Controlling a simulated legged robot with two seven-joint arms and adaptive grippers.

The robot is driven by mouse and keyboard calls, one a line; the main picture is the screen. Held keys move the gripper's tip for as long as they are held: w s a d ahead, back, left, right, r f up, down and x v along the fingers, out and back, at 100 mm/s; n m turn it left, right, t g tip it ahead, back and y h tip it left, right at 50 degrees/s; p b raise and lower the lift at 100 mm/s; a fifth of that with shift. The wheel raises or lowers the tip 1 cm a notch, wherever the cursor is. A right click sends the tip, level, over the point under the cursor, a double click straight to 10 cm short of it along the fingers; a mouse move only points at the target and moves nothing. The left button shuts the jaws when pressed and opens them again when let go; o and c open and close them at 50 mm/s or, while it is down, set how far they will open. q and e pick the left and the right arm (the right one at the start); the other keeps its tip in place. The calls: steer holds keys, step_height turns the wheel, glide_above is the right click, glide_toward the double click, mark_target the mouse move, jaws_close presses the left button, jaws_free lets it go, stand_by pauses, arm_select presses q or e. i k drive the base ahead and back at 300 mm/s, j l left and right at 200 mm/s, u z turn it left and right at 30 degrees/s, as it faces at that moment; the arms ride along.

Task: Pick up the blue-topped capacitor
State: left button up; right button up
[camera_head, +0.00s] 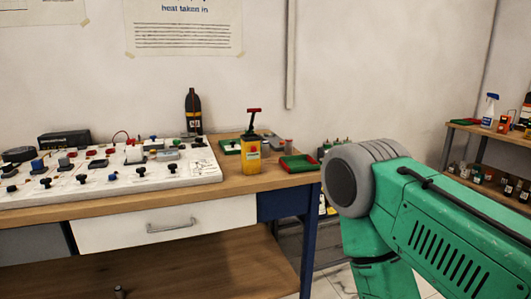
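A small blue-topped part (37,165) sits at the left of the white board (150,184) on the workbench. It may be the blue-topped capacitor, but it is too small to tell. A dark blue knob also shows near the board's back edge. My green arm with a grey round joint fills the right of the view, in front of the bench's right end. Neither gripper is in view.
The wooden workbench (240,184) carries several small knobs and parts, a black bottle (193,112), a yellow container (250,155) and a red-and-green tray (299,163). A drawer (137,230) is closed below. Shelves with bottles stand far right.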

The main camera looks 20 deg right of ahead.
mark_target(264, 144)
steer(key=i+l+z, duration=0.3)
steer(key=l, duration=0.2)
steer(key=i+l+z, duration=0.3)
steer(key=i+l, duration=0.05)
steer(key=l, duration=0.05)
